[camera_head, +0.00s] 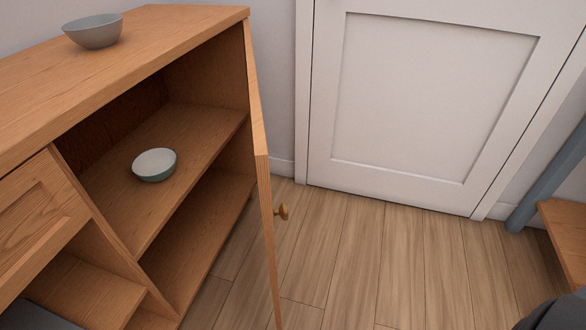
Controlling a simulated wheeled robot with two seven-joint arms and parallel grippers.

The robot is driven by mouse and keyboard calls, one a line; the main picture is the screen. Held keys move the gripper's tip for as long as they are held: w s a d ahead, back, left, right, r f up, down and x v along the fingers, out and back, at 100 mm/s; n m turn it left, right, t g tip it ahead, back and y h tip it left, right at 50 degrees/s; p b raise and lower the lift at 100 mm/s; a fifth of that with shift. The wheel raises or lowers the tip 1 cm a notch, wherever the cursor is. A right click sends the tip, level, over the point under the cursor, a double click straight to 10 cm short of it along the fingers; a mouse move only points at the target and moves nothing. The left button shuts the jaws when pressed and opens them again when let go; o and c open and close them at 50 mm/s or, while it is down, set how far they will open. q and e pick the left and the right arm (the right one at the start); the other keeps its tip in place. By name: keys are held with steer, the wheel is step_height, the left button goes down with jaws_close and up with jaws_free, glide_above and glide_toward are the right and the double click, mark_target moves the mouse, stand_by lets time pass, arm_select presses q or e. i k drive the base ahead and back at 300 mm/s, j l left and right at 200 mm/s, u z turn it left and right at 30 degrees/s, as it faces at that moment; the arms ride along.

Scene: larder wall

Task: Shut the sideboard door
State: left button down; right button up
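The wooden sideboard (150,38) stands on the left with its right compartment open. Its door (260,140) is hinged on the compartment's right side and stands wide open, seen nearly edge-on. A small brass knob (282,211) sticks out from the door's right face. The lower end of the door runs to the bottom of the view. Neither gripper shows. Dark grey parts at the bottom left and bottom right corners may be mine.
A grey bowl (94,31) sits on the sideboard top, and another bowl (154,164) on the inner shelf. The wooden floor (370,260) right of the door is clear. A white room door (425,95) is behind. A wooden piece with a blue-grey post (548,178) stands at the right.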

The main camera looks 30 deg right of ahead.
mark_target(261, 150)
steer(key=i+l, duration=0.1)
steer(key=l, duration=0.35)
steer(key=i+l+z, duration=0.1)
steer(key=l, duration=0.3)
steer(key=i+l, duration=0.15)
steer(key=l, duration=0.3)
